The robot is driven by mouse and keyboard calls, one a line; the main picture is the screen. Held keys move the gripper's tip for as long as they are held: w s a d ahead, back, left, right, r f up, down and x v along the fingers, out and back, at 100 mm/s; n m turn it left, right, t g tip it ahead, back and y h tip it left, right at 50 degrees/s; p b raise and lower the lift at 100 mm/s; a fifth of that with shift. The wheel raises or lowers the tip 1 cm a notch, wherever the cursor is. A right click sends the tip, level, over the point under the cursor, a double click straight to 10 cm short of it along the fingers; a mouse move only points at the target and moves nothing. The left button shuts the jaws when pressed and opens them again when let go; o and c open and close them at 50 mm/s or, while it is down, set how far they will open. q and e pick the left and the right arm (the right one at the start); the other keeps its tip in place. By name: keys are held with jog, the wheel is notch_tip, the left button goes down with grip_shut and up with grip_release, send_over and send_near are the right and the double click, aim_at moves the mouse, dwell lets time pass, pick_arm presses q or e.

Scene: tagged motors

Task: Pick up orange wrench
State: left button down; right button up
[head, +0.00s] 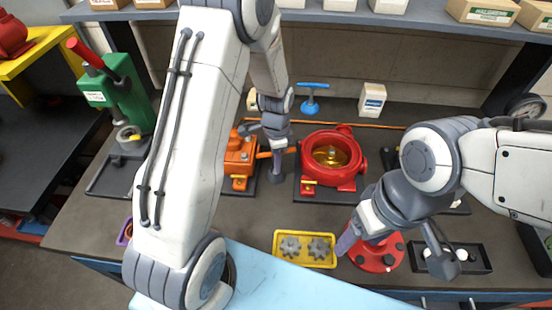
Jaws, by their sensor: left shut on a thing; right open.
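An orange bar that looks like the orange wrench (291,150) shows at the back middle of the bench, between the orange motor (238,158) and the red round housing (333,158). My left gripper (270,153) points down there and is shut on it. The fingers hide part of the wrench, and I cannot tell if it is clear of the bench. My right gripper (394,246) is open and empty, its fingers spread above a red round flange (377,257) at the front right.
A yellow tray (305,262) with two grey gears lies at the front middle. A black tray (477,259) is at the right. A green press (128,100) stands at the back left, a blue T-handled tool (311,104) and white box (372,99) at the back. A shelf (330,19) runs above.

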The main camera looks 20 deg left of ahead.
pick_arm(q)
jog(key=shift+r, duration=0.1)
jog(key=shift+w+r, duration=0.1)
jog(key=shift+r, duration=0.55)
notch_tip(320, 180, up, 3)
jog(key=shift+f+b, duration=0.15)
jog(key=shift+b, duration=0.55)
jog(key=d+r+b, duration=0.2)
jog(key=d+r, duration=0.5)
jog(key=d, duration=0.4)
jog(key=shift+s+d, duration=0.25)
jog(key=shift+d, duration=0.15)
jog(key=c, duration=1.5)
grip_release()
jog(key=shift+f, duration=0.1)
grip_shut()
